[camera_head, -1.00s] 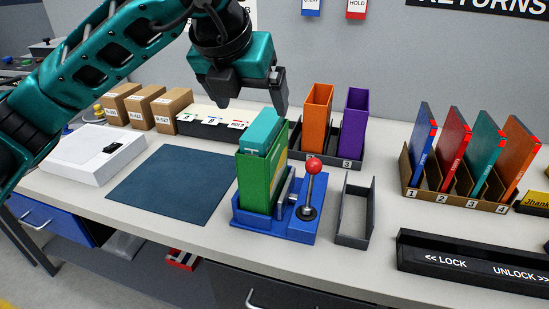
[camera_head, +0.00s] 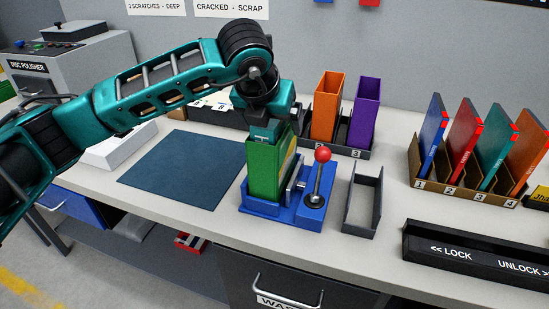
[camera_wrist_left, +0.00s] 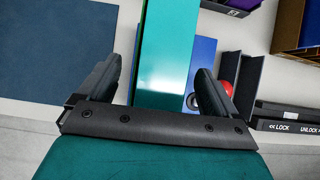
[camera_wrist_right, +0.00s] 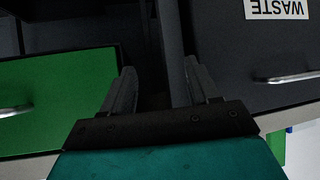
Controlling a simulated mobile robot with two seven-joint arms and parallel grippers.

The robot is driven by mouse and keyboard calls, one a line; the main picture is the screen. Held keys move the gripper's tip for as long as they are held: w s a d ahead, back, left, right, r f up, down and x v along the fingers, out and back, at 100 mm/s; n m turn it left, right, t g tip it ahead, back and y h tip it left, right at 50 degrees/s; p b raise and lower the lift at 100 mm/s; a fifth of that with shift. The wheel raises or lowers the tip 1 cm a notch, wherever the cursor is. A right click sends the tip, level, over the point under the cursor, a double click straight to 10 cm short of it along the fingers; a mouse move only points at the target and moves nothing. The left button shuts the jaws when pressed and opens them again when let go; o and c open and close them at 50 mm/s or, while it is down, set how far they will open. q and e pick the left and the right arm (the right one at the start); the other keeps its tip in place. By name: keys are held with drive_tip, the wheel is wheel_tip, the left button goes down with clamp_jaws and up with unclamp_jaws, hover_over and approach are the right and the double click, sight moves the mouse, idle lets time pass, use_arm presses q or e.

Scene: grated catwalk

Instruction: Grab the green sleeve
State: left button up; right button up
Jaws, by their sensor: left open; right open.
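The green sleeve (camera_head: 264,172) stands upright in a blue fixture (camera_head: 255,214) on the bench. A teal case (camera_head: 264,133) sticks out of its top and also shows in the left wrist view (camera_wrist_left: 165,55). My left gripper (camera_head: 267,120) is above the sleeve, at the teal case. In the left wrist view its open fingers (camera_wrist_left: 157,85) are on either side of the teal case, with gaps visible. My right gripper (camera_wrist_right: 156,88) is open and empty, low by the drawer fronts, outside the head view.
A red-knobbed lever (camera_head: 322,156) rises on the fixture's right. A dark empty holder (camera_head: 362,215) stands beside it. Orange (camera_head: 326,105) and purple (camera_head: 364,110) sleeves stand behind. A blue mat (camera_head: 182,170) lies clear on the left. A green drawer (camera_wrist_right: 58,100) is near my right gripper.

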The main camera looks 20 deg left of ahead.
use_arm(q)
drive_tip(key=shift+w+f, duration=0.15)
drive_tip(key=shift+f, duration=0.1)
drive_tip(key=shift+c, duration=0.4)
drive_tip(key=c, duration=1.2)
drive_tip(key=shift+r, duration=0.15)
drive_tip(key=shift+c, duration=0.8)
drive_tip(key=shift+r, duration=0.1)
